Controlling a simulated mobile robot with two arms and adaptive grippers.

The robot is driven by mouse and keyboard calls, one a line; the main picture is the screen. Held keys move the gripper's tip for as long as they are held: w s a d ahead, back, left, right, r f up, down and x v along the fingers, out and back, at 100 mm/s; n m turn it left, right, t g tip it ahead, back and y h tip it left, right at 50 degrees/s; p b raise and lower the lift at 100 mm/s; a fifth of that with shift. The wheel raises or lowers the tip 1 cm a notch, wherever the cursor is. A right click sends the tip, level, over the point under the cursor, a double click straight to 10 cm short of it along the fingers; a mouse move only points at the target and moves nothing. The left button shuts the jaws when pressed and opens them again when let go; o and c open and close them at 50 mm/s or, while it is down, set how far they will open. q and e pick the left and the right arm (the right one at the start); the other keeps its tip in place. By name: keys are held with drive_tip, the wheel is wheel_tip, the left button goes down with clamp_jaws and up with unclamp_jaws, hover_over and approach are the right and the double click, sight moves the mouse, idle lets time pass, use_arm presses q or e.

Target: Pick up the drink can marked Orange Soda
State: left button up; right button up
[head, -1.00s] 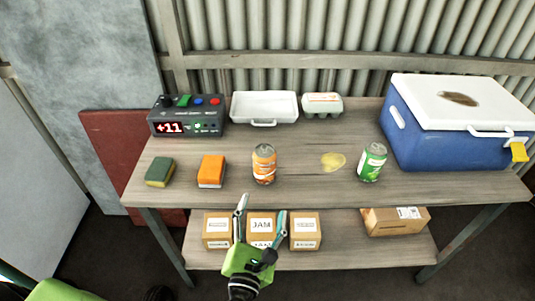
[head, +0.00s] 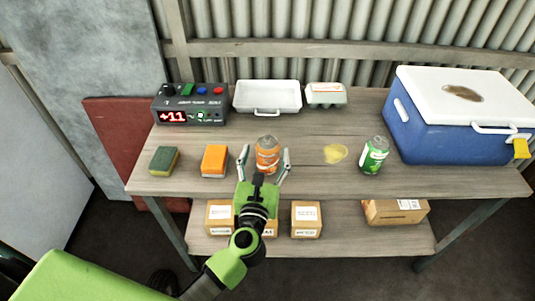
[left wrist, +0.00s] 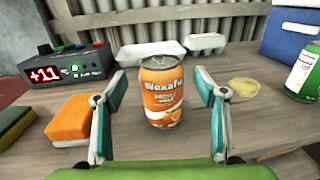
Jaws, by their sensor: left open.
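An orange drink can (head: 267,152) stands upright near the front of the wooden table. In the left wrist view the can (left wrist: 162,92) shows an orange label with a fruit picture; its small print is hard to read. My left gripper (head: 264,164) is open, with one finger on each side of the can. In the left wrist view the open fingers (left wrist: 162,95) stand apart from the can with gaps on both sides. A green and white can (head: 374,155) stands farther right. My right gripper is not in view.
An orange sponge (head: 214,160) and a green sponge (head: 163,160) lie left of the can. A yellow puddle (head: 335,153) lies to its right. Behind are a digital display box (head: 190,104), a white tray (head: 267,112) and an egg carton (head: 325,95). A blue cooler (head: 450,135) stands right.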

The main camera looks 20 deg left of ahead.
sight(268, 146)
use_arm(q)
drive_tip(key=w, duration=0.3)
drive_tip(key=shift+w+a+f, duration=0.1)
drive_tip(key=shift+w+a, duration=0.1)
drive_tip(key=shift+w, duration=0.1)
drive_tip(key=c, duration=1.5)
drive_tip(key=shift+c, duration=0.2)
